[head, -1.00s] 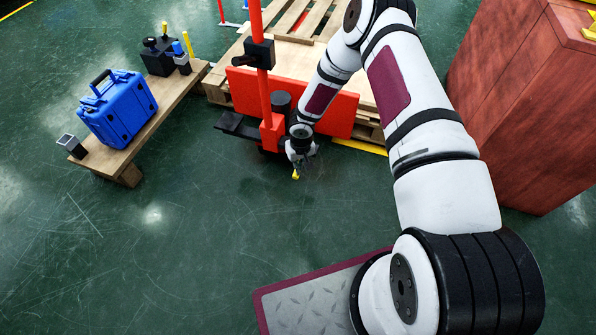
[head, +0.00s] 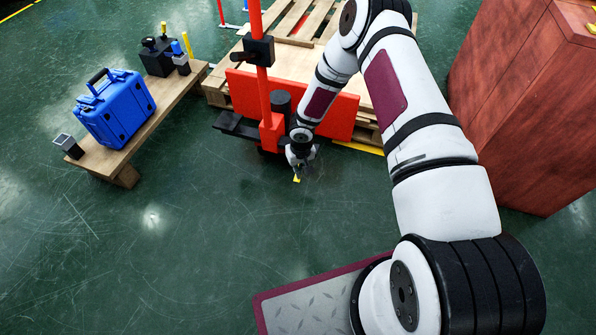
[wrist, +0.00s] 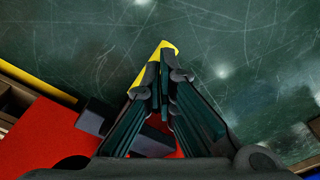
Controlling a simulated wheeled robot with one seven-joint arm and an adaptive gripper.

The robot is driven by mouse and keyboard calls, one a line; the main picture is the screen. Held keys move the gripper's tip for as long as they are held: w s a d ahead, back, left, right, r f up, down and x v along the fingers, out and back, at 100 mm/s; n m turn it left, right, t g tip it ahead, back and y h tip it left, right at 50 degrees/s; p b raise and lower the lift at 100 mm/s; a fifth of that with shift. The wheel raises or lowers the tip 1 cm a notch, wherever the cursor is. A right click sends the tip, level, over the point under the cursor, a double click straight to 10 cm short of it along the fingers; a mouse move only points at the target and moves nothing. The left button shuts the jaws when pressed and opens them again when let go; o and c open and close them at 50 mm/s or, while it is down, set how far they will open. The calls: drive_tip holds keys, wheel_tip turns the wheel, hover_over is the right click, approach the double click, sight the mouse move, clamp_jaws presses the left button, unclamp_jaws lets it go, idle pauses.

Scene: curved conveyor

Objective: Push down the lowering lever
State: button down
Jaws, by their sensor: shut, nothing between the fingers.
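The red pallet truck (head: 271,135) stands in front of the pallet in the head view. A small yellow piece (head: 297,179), possibly the tip of the lowering lever, shows just below my gripper (head: 302,161). In the wrist view this yellow piece (wrist: 164,50) lies right at and partly behind the fingertips of my gripper (wrist: 166,76). Whether they touch I cannot tell. My gripper is shut and holds nothing, low beside the truck's right side. A black bar (wrist: 108,118) crosses the red body behind the fingers. The rest of the lever is hidden.
A wooden bench (head: 140,135) with a blue case (head: 118,110) and small black items stands at the left. Wooden pallets (head: 300,25) lie behind the truck. A large reddish cabinet (head: 515,110) is at the right. The green floor in front is clear.

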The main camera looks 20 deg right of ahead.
drive_tip(key=s+b, duration=0.1)
drive_tip(key=s+r+b, duration=0.1)
drive_tip(key=b, duration=0.1)
drive_tip(key=shift+s+d, duration=0.1)
drive_tip(key=shift+s, duration=0.25)
wheel_tip(320, 180, up, 12)
drive_tip(key=s, duration=0.1)
idle(0.4)
drive_tip(key=shift+s+f, duration=0.1)
idle(0.3)
